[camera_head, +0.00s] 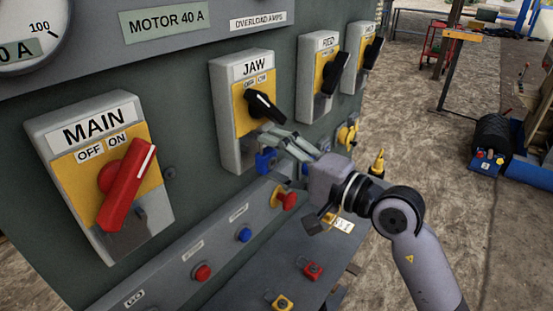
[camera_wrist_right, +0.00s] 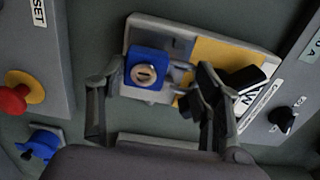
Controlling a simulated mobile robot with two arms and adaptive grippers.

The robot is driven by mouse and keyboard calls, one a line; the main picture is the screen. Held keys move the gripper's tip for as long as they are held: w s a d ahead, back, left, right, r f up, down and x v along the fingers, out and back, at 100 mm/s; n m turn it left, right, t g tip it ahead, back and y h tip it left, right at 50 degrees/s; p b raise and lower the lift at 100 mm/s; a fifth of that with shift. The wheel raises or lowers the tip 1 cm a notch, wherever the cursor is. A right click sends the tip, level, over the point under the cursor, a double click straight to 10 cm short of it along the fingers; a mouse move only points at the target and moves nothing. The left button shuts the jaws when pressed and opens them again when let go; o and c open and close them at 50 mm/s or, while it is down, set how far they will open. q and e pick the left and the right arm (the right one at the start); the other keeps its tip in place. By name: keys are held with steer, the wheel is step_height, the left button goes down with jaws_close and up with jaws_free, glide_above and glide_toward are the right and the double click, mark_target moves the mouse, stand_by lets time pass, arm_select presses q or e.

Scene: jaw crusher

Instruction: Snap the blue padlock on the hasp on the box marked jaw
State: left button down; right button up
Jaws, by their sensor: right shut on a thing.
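The box marked JAW (camera_head: 232,130) is a grey box with a yellow plate and a black knob (camera_head: 264,106). The blue padlock (camera_head: 264,161) is at the lower end of this box. In the right wrist view, the blue padlock (camera_wrist_right: 146,68) shows its round keyhole face between my fingers, over the box's lower end. Its shackle points toward the yellow plate (camera_wrist_right: 222,55). My right gripper (camera_head: 272,143) is shut on the padlock; its fingers (camera_wrist_right: 155,95) also show in the wrist view. Whether the shackle passes through the hasp is unclear. My left gripper is out of view.
The MAIN box (camera_head: 117,240) with a red handle is to the left; the RED box (camera_head: 308,90) is to the right. Below are a sloped button strip (camera_head: 215,250) and a shelf with a red padlock (camera_head: 312,270) and a yellow padlock (camera_head: 282,302).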

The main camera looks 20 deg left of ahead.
steer(key=shift+b, duration=0.4)
stand_by(0.5)
steer(key=shift+w+a, duration=0.1)
steer(key=shift+a, duration=0.15)
stand_by(0.5)
steer(key=shift+w+a+b, duration=0.1)
steer(key=shift+a+b, duration=0.15)
steer(key=shift+b, duration=0.05)
steer(key=shift+w+a, duration=0.25)
steer(key=shift+a, duration=0.4)
steer(key=o, duration=1.3)
steer(key=shift+d, duration=0.1)
steer(key=shift+b+v, duration=1)
steer(key=shift+v, duration=1.45)
steer(key=shift+b+v, duration=0.75)
steer(key=shift+v, duration=1.25)
